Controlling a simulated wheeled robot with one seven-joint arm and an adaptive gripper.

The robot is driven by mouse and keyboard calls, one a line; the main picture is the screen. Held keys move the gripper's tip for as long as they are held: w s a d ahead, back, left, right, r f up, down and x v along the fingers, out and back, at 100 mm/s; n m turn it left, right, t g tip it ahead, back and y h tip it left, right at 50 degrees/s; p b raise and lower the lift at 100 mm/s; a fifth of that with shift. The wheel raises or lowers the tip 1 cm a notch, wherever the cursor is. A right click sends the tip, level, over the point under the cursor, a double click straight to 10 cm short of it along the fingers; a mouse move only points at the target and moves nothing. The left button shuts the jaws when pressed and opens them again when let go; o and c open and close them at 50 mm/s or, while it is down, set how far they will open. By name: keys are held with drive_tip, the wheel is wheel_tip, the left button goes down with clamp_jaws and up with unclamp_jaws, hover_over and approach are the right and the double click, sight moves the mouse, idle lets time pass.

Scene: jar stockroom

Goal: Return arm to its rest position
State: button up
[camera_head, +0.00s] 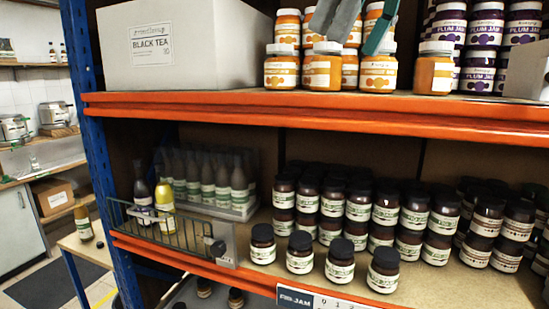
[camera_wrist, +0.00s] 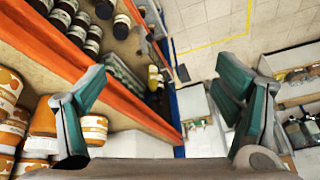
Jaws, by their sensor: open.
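My gripper (camera_head: 348,38) hangs at the top of the head view, in front of the orange-filled jars (camera_head: 281,66) on the upper shelf. Its two green-tipped fingers are spread. In the wrist view, the gripper (camera_wrist: 160,95) also shows wide apart with nothing between its fingers. Orange jars there (camera_wrist: 92,128) lie just beyond the left finger. I cannot tell whether the finger touches any jar. The rest of my arm is out of view.
The orange shelf edge (camera_head: 300,103) runs across the rack. A black tea box (camera_head: 185,45) stands upper left, plum jam jars (camera_head: 482,40) upper right. Dark jars (camera_head: 340,262) and a wire-fronted rail (camera_head: 175,232) are below. Open floor (camera_wrist: 205,35) shows in the wrist view.

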drive_tip(key=s+d+f+m+t+h, duration=0.1)
drive_tip(key=s+d+f+m, duration=0.2)
drive_tip(key=f, duration=0.7)
drive_tip(key=s+d+f+m+t+h, duration=0.1)
drive_tip(key=s+d+f+m, duration=0.2)
drive_tip(key=f, duration=0.8)
drive_tip(key=s+d+f+m+h, duration=0.2)
drive_tip(key=s+f, duration=0.3)
drive_tip(key=f, duration=0.5)
drive_tip(key=shift+s+d+f+m+t, duration=0.2)
drive_tip(key=shift+s+d+m+t, duration=0.2)
drive_tip(key=shift+d+m, duration=0.3)
